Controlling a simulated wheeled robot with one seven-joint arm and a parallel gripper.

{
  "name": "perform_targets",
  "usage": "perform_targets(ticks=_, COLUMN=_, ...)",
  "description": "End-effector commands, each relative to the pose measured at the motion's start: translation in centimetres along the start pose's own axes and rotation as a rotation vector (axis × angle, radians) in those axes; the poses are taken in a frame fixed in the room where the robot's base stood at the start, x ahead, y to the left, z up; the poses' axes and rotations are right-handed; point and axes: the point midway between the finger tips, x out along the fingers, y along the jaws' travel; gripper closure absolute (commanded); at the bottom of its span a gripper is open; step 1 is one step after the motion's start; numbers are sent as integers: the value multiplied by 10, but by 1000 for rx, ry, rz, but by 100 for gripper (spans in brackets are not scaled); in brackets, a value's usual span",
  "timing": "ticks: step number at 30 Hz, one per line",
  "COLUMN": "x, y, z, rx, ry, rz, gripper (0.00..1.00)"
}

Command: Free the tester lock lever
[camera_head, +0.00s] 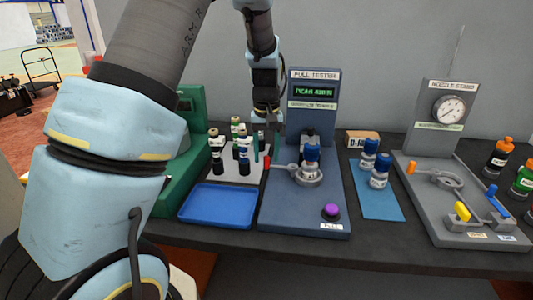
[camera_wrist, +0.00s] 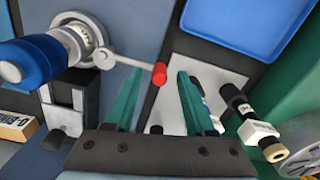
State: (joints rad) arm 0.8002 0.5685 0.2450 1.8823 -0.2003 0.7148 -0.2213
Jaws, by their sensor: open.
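The pull tester (camera_head: 315,100) is a dark blue-grey stand with a lit display. A blue-capped bottle (camera_head: 311,158) sits in its ring clamp (camera_head: 308,178); the bottle also shows at upper left in the wrist view (camera_wrist: 40,58). The lock lever (camera_head: 267,163) is a thin grey rod with a red tip, sticking out left from the clamp. In the wrist view the lever's red tip (camera_wrist: 159,74) appears between my gripper's two green fingertips (camera_wrist: 160,76). My gripper (camera_head: 266,145) is open, pointing down over the lever tip. Contact cannot be told.
A blue tray (camera_head: 218,206) and a rack of dark bottles (camera_head: 238,172) stand left of the tester. A purple button (camera_head: 331,211) is at its front. Two blue-capped bottles on a blue mat (camera_head: 376,204) and the nozzle stand (camera_head: 447,195) are on the right.

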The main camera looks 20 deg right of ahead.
Motion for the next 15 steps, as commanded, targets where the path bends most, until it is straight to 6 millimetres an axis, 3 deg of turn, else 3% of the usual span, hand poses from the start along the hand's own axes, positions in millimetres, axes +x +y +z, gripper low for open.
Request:
perform_targets(ticks=8, x=-14, y=1, z=-1, rx=0, ry=4, rz=3, gripper=45)
perform_targets(ticks=15, x=-60, y=1, z=-1, rx=1, ry=6, rz=3, gripper=45)
